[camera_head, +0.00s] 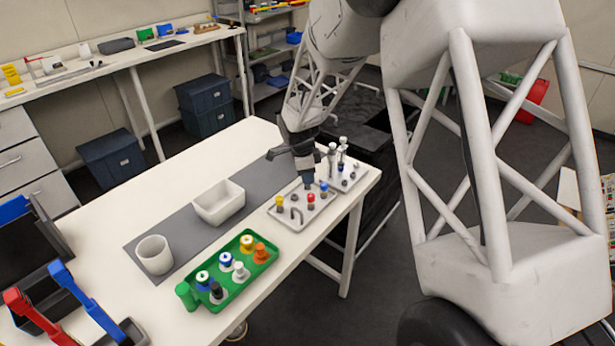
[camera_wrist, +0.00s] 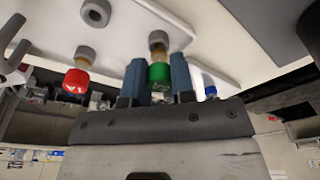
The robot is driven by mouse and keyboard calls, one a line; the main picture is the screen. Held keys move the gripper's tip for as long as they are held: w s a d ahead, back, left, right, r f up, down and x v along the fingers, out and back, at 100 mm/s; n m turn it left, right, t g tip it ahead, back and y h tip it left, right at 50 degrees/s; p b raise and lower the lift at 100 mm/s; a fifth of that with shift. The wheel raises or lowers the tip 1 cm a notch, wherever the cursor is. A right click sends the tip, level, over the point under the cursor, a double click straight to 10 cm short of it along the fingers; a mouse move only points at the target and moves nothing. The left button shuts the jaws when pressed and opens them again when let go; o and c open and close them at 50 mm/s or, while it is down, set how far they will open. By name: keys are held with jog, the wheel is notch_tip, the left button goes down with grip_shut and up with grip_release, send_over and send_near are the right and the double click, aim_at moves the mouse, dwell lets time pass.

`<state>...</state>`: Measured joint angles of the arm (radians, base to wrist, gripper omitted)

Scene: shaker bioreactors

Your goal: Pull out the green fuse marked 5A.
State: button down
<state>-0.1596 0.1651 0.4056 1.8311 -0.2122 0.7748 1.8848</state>
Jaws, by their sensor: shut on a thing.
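The green fuse (camera_wrist: 159,74) shows in the wrist view between the two blue-grey fingers of my gripper (camera_wrist: 159,82), which is shut on it. A brass-coloured part shows between the green cap and a grey ring socket (camera_wrist: 158,37) on the white panel (camera_wrist: 202,65). I cannot tell how deep the fuse sits in the socket, and its 5A mark is not readable. In the head view my gripper (camera_head: 307,182) points down over the white panel (camera_head: 318,208), and it hides the green fuse there.
In the wrist view a red fuse (camera_wrist: 76,81) is left of my gripper and a blue one (camera_wrist: 210,88) right. In the head view a white bin (camera_head: 219,203), a white cup (camera_head: 154,254) and a green tray (camera_head: 262,268) with several capped items stand left of the panel.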

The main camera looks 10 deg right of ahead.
jog(key=shift+r, duration=1)
dwell(0.9)
jog(key=shift+r, duration=1.3)
